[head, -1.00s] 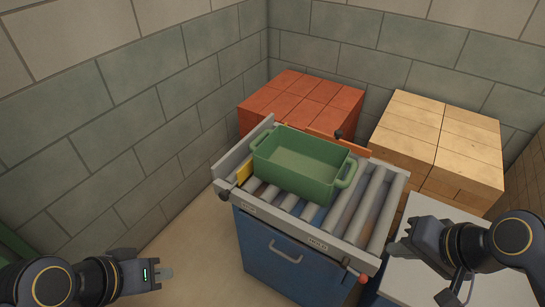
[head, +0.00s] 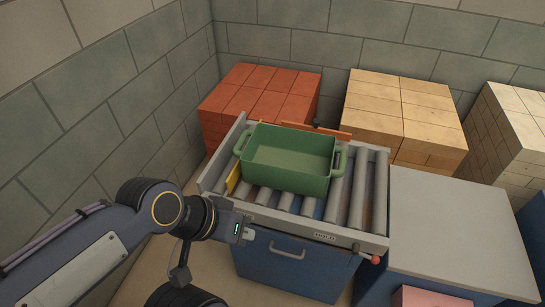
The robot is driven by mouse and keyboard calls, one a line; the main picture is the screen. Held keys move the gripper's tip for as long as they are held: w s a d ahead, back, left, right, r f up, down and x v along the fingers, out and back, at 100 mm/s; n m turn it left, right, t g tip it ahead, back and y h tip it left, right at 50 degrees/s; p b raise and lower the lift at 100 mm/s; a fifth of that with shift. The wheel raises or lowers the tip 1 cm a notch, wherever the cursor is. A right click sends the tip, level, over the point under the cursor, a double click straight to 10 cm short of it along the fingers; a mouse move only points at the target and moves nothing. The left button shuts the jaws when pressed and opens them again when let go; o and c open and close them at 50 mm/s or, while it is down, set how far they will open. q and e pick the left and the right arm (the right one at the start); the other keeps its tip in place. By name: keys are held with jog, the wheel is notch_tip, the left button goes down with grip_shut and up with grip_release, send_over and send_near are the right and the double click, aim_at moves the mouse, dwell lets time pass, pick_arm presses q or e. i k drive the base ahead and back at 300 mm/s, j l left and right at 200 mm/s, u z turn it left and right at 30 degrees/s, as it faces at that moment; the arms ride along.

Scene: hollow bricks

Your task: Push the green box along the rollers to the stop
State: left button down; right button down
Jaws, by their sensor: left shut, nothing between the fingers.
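The green box (head: 290,160) is an open tub with a handle at each end. It sits upright on the grey rollers (head: 358,195), towards the left part of the roller frame. A yellow plate (head: 233,179) stands at the frame's left end, close to the box's left side; I cannot tell whether they touch. My left gripper (head: 249,234) is shut and empty, in front of the frame's near left corner, apart from the box. Bare rollers show right of the box and along its near side. My right gripper is out of view.
A blue cabinet (head: 285,268) with a handle carries the rollers. An orange bar (head: 318,130) lies behind the box. Red bricks (head: 262,92) and tan bricks (head: 400,105) are stacked behind. A grey-topped table (head: 455,230) at the right is mostly clear, with a pink object (head: 430,297) in front.

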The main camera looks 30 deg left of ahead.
aim_at(292, 160)
jog(key=i+j+z, duration=0.1)
jog(key=j+z, duration=0.2)
jog(key=j, duration=0.2)
jog(key=j+z, duration=0.3)
jog(key=j, duration=0.25)
jog(key=j+u, duration=0.45)
jog(key=i+j+u, duration=0.15)
jog(key=j+u, duration=0.3)
jog(key=j, duration=0.1)
